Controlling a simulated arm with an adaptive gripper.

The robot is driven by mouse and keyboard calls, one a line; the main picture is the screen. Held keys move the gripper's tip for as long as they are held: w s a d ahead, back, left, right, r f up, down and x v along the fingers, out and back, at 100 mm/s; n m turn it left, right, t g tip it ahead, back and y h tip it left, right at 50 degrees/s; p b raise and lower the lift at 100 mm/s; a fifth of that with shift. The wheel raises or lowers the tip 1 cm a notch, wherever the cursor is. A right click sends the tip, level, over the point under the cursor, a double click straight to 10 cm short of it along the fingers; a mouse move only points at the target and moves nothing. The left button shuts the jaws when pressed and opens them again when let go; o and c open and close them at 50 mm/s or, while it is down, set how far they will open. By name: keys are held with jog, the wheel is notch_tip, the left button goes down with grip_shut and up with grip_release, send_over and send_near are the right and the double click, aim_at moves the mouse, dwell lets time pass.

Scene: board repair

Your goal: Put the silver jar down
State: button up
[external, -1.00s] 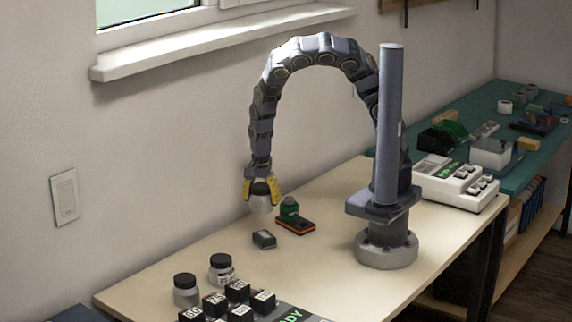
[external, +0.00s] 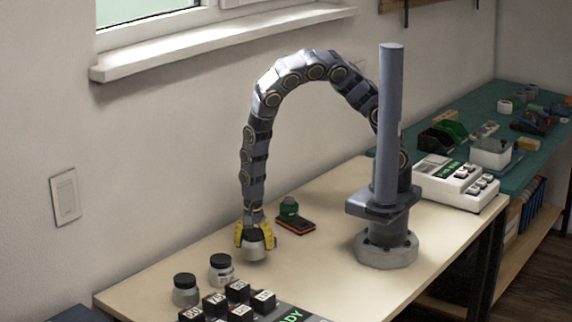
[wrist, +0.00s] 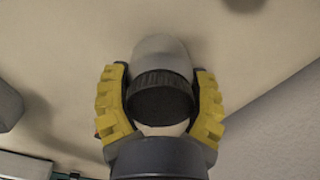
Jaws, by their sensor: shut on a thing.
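The silver jar (external: 254,252) has a pale body and a dark lid. My gripper (external: 255,237) points down with its yellow fingers shut on either side of the jar near the lid. In the wrist view the jar (wrist: 160,48) sits upright-looking between the fingers (wrist: 160,98), its dark lid toward me. The jar is low over the bare table, just right of two other dark-lidded jars. I cannot tell whether its base touches the table.
A grey jar (external: 185,291) and a labelled jar (external: 221,269) stand to the left. Several black labelled blocks (external: 238,291) are in front. A green-and-orange device (external: 293,222) lies behind right. The table (external: 325,268) is clear to the right of the jar.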

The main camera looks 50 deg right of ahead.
aim_at(254, 231)
jog(key=shift+f, duration=0.9)
jog(key=shift+f, duration=0.1)
jog(key=o, duration=1.1)
notch_tip(254, 231, up, 12)
jog(key=shift+r, duration=0.1)
jog(key=shift+d, duration=0.15)
